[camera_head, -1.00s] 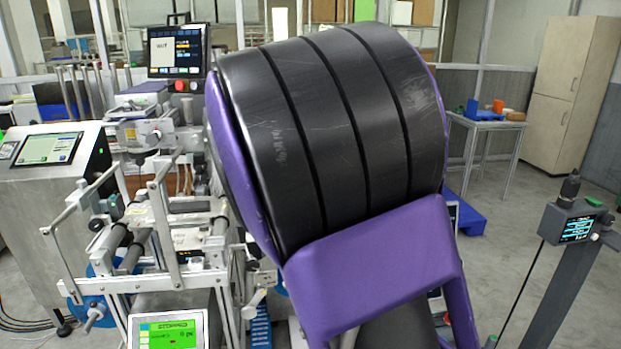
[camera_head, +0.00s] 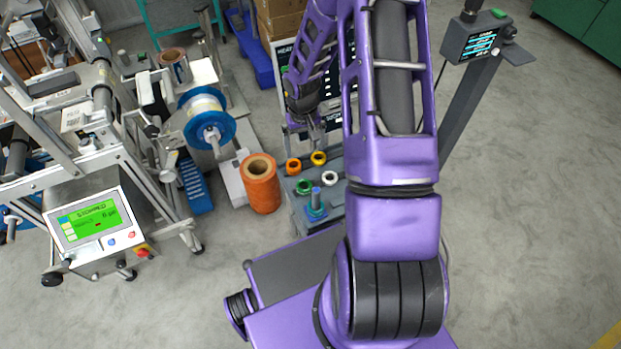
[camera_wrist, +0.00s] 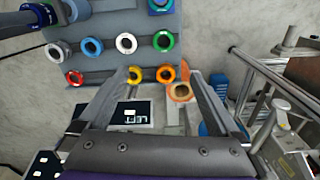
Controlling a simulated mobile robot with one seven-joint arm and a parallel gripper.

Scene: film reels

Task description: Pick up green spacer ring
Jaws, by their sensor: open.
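The green spacer ring (camera_head: 304,187) lies on a grey rack in the head view, left of a white ring. In the wrist view the green ring (camera_wrist: 163,32) lies on the grey panel beyond my fingertips, at the right end of a row. My gripper (camera_wrist: 156,74) is open, its fingers spread, with nothing held between them. In the wrist view the yellow and orange rings appear between the fingertips, with the green ring above them in the picture. In the head view my gripper (camera_head: 308,132) is behind the rack, apart from the green ring.
White (camera_wrist: 126,43), yellow (camera_wrist: 133,75), orange (camera_wrist: 166,75), red (camera_wrist: 74,77) and blue (camera_wrist: 54,53) rings lie close by. A blue-based post (camera_head: 316,210) stands at the rack's near end. An orange roll (camera_head: 261,190) stands left of the rack.

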